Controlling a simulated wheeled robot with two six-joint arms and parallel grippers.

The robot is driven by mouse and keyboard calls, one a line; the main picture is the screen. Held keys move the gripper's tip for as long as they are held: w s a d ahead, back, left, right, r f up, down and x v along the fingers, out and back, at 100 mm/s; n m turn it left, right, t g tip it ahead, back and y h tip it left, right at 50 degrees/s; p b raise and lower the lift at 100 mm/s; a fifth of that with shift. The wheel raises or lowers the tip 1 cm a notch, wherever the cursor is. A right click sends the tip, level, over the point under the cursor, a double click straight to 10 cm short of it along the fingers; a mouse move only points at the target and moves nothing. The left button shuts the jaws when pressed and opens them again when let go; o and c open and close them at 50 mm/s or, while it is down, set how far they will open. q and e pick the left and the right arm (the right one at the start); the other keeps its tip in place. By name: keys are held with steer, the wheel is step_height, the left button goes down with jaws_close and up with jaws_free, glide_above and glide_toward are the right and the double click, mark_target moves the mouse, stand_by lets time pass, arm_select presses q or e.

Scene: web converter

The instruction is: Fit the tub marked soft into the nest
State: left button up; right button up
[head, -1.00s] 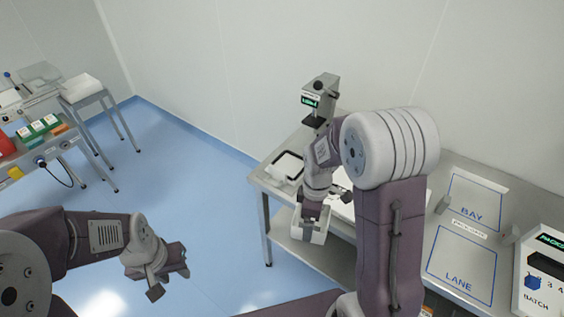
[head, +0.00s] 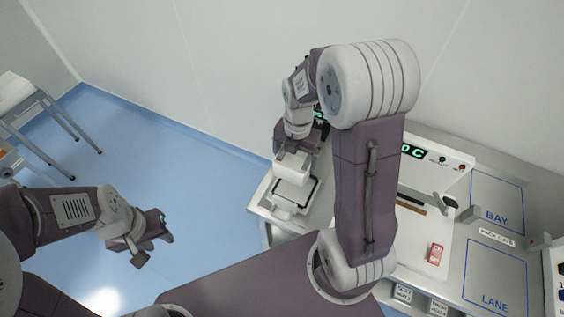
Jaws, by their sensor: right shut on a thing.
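My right gripper (head: 293,153) is shut on a white tub (head: 292,168) at the left end of the bench. No marking on the tub is readable from here. A pale tray with a dark rim (head: 314,193), which looks like the nest, lies on the bench just below the tub. The tub covers part of it, and I cannot tell whether they touch. My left gripper (head: 152,243) is open and empty over the blue floor, well left of the bench.
The bench (head: 456,270) carries a device with a green display (head: 413,151), a red card (head: 435,254) and blue-outlined BAY (head: 497,195) and LANE (head: 495,275) areas. My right arm hides the bench middle. A side stand (head: 45,120) is far left.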

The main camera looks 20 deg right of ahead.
mark_target(296, 170)
steer(key=shift+r, duration=0.1)
steer(key=s+f, duration=0.2)
steer(key=f, duration=0.1)
steer(key=shift+s, duration=0.15)
steer(key=shift+w+f, duration=0.25)
steer(key=shift+f, duration=0.4)
steer(key=shift+w+f, duration=0.25)
steer(key=shift+f, duration=0.35)
steer(key=shift+w+f, duration=0.15)
steer(key=shift+w, duration=0.1)
steer(key=f, duration=0.3)
steer(key=shift+s+f, duration=0.4)
arm_select(q)
steer(key=shift+s+r, duration=0.35)
steer(key=shift+s, duration=0.25)
arm_select(e)
steer(key=shift+w, duration=0.2)
steer(key=shift+f, duration=0.2)
steer(key=o, duration=1.3)
arm_select(q)
steer(key=shift+s, duration=0.15)
arm_select(e)
steer(key=shift+s+r, duration=0.1)
